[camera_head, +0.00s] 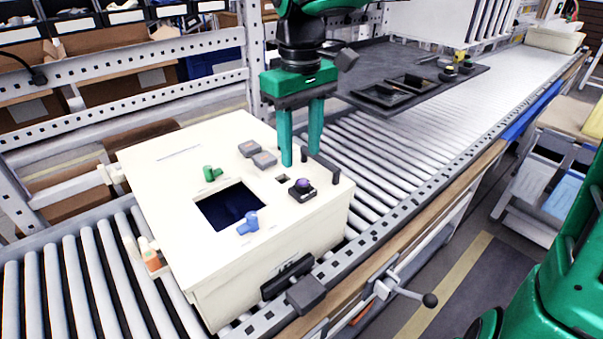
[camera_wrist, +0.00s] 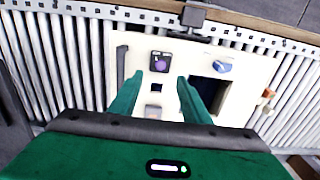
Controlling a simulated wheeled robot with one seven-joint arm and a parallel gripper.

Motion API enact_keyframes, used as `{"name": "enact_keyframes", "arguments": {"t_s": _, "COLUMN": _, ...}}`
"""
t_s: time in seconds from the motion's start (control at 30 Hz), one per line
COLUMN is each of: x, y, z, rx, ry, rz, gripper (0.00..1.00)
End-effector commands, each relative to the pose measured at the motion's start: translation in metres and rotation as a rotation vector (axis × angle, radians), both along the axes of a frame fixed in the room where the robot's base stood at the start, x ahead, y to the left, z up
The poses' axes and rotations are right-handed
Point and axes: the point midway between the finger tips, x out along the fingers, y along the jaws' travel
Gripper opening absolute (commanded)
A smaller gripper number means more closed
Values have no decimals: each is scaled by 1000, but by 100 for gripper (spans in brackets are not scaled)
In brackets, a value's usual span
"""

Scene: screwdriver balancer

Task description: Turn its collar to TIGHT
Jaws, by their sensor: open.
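A cream box (camera_head: 160,180) with a control panel on top stands on the roller conveyor. On it are a green knob (camera_head: 212,173), a blue knob (camera_head: 249,223) and a purple round knob (camera_head: 301,185) on a dark square base. I cannot tell which part is the collar, and no TIGHT marking is readable. My gripper (camera_head: 301,158) is open and empty, pointing down over the box's right part. In the wrist view the purple knob (camera_wrist: 160,63) shows between and beyond my fingertips (camera_wrist: 159,80); the blue knob (camera_wrist: 221,66) lies right of them.
A dark square opening (camera_head: 231,206) is in the box top. A dark upright handle or post (camera_head: 325,165) stands close to my right finger. A dark mat (camera_head: 375,60) with trays lies behind on the conveyor. A metal shelf frame (camera_head: 130,60) runs along the left.

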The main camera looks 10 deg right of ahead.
Motion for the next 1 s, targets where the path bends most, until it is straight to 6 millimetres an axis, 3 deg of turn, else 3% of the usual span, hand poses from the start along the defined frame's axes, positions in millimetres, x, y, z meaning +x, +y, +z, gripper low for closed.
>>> {"name": "enact_keyframes", "arguments": {"t_s": 0.2, "x": -4, "y": -1, "z": -39, "rx": -1, "ry": 4, "rz": 3, "gripper": 43}}
{"name": "enact_keyframes", "arguments": {"t_s": 0.4, "x": -4, "y": -2, "z": -62, "rx": -1, "ry": 2, "rz": 3, "gripper": 43}}
{"name": "enact_keyframes", "arguments": {"t_s": 0.8, "x": -4, "y": -2, "z": -69, "rx": -3, "ry": -1, "rz": 1, "gripper": 43}}
{"name": "enact_keyframes", "arguments": {"t_s": 0.83, "x": -4, "y": -2, "z": -69, "rx": -3, "ry": -1, "rz": 1, "gripper": 41}}
{"name": "enact_keyframes", "arguments": {"t_s": 1.0, "x": -3, "y": -2, "z": -69, "rx": -2, "ry": -1, "rz": 0, "gripper": 1}}
